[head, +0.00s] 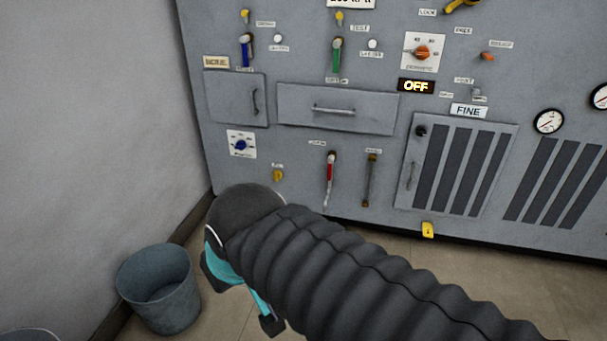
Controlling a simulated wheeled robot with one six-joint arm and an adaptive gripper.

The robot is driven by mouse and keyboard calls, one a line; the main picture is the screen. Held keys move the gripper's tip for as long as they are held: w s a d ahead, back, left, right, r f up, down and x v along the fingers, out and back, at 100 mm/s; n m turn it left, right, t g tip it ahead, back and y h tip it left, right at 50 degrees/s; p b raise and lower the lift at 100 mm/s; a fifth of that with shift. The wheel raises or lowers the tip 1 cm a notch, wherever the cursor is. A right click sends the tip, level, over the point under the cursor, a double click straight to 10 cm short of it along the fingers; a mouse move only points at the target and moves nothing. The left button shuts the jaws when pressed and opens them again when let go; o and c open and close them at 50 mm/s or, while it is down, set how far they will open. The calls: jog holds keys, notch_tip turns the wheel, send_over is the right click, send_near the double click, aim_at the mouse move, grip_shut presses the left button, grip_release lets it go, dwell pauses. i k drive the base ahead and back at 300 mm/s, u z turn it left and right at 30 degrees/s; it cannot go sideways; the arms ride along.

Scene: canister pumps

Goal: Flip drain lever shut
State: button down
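Several small levers sit on the grey panel in the head view, and their labels are too small to read, so I cannot tell which is the drain lever. Higher up are a blue-handled lever (246,52) and a green-handled lever (337,57). My gripper (241,300), teal and black, is in front of and below the panel, pointing down toward the floor. Its two dark fingertips are apart and nothing shows between them.
A grey bucket (161,290) stands on the floor left of my gripper, near the wall (90,120). The panel (300,185) also carries a blue knob (240,145), an orange dial (422,52), a lit OFF sign (416,86), a drawer (335,108) and gauges (549,121).

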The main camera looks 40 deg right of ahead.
aim_at(331, 157)
jog(key=z, duration=0.2)
jog(key=i, duration=0.6)
jog(key=z, duration=0.8)
jog(key=i, duration=0.3)
jog(key=z, duration=0.35)
